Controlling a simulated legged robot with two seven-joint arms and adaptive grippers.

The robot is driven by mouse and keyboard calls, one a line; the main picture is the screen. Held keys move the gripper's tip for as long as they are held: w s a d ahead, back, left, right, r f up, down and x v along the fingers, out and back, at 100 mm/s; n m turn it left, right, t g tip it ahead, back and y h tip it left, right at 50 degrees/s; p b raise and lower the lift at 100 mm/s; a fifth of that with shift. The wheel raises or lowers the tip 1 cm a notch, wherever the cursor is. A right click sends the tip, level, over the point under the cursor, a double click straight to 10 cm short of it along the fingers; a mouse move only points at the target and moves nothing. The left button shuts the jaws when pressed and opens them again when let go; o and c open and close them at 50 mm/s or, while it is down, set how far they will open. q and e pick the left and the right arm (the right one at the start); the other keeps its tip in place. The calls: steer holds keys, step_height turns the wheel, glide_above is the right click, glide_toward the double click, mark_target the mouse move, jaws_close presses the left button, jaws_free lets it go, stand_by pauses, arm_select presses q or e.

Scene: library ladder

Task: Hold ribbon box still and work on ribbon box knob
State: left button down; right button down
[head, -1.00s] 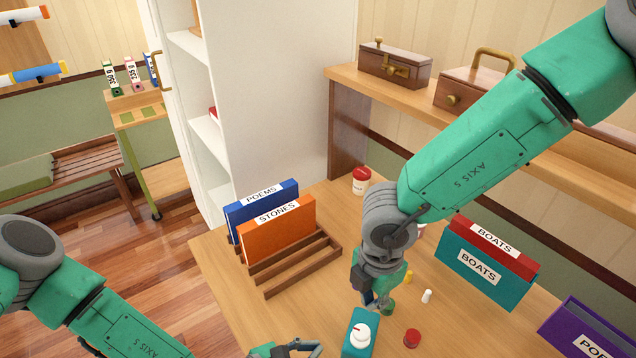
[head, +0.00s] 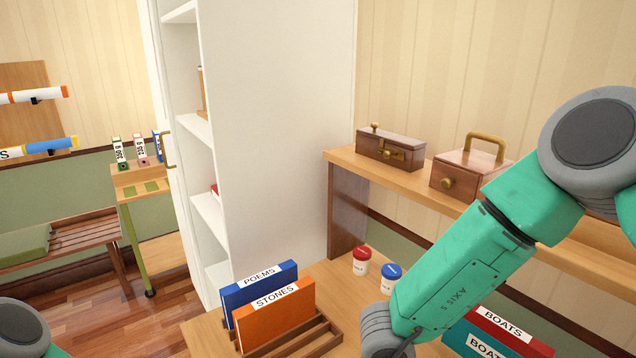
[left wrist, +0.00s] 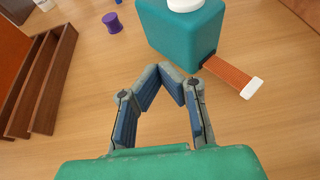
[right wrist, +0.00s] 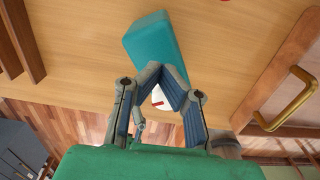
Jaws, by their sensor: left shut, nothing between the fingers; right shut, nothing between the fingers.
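The ribbon box (left wrist: 183,30) is a teal block on the wooden table in the left wrist view, with a rust-coloured ribbon (left wrist: 226,68) with a white end sticking out of its side. Its white knob (left wrist: 186,4) is on top, cut by the frame edge. My left gripper (left wrist: 172,70) is shut and empty, just short of the box and apart from it. In the right wrist view the box (right wrist: 152,40) lies beyond my right gripper (right wrist: 163,70), which is shut and empty. The white knob (right wrist: 158,97) with a red mark is partly hidden behind its fingers.
A slotted wooden rack (head: 310,338) holds orange and blue binders (head: 275,318). Two jars (head: 361,262) and a red binder (head: 500,330) stand nearby. A purple spool (left wrist: 112,23) lies near the box. A shelf with brown boxes (head: 390,150) runs behind.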

steer(key=shift+s+a, duration=0.35)
steer(key=shift+s, duration=0.15)
stand_by(0.7)
steer(key=shift+s+d, duration=0.3)
steer(key=shift+d, duration=0.05)
stand_by(0.4)
steer(key=shift+s+d, duration=0.15)
steer(key=shift+s, duration=0.15)
stand_by(0.3)
steer(key=shift+d, duration=0.15)
steer(key=shift+w+d, duration=0.1)
steer(key=shift+d, duration=0.15)
steer(key=shift+r, duration=3)
